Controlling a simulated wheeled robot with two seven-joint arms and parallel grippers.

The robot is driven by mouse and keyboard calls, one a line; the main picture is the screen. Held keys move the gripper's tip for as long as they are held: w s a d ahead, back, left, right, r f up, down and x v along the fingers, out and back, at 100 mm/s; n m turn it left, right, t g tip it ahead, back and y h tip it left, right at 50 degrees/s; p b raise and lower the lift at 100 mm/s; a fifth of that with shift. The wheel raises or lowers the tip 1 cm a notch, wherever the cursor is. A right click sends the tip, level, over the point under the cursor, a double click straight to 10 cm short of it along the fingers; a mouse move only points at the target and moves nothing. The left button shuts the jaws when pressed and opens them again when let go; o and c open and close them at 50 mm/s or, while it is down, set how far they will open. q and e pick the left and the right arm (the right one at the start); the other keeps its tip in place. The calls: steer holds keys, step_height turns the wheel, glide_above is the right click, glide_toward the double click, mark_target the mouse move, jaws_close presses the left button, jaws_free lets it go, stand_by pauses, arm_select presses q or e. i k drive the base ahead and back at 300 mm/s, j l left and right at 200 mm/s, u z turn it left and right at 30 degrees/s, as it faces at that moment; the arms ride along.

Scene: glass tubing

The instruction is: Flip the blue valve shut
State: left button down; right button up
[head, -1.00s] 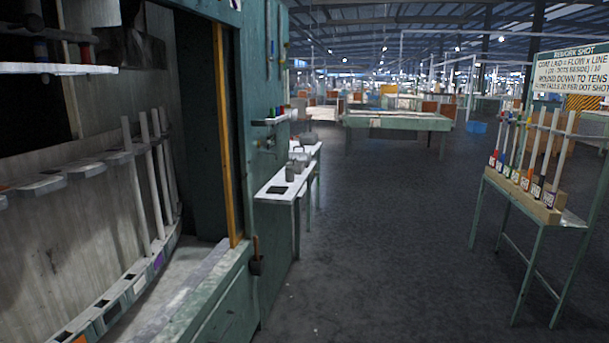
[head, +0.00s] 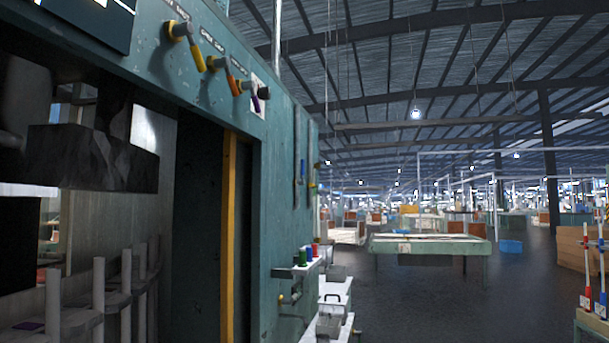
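No blue valve can be made out in the head view. A row of lever valves sits high on the green machine frame, above its opening. A yellow-handled valve (head: 198,58) is at the left, an orange-handled valve (head: 232,83) is right of it, and a small purple handle (head: 256,103) is at the right end. The yellow lever hangs down at a slant. Labels above them are too small to read surely. Neither of my grippers is in view.
The green machine frame (head: 285,160) fills the left, with an orange-yellow strip (head: 229,230) along its opening. A small shelf holds green, blue and red items (head: 309,253). A worktable (head: 430,246) stands farther back. The dark floor (head: 430,310) between is open.

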mark_target(302, 181)
steer(key=i+l+u, duration=0.2)
steer(key=i+l, duration=0.35)
steer(key=i, duration=0.2)
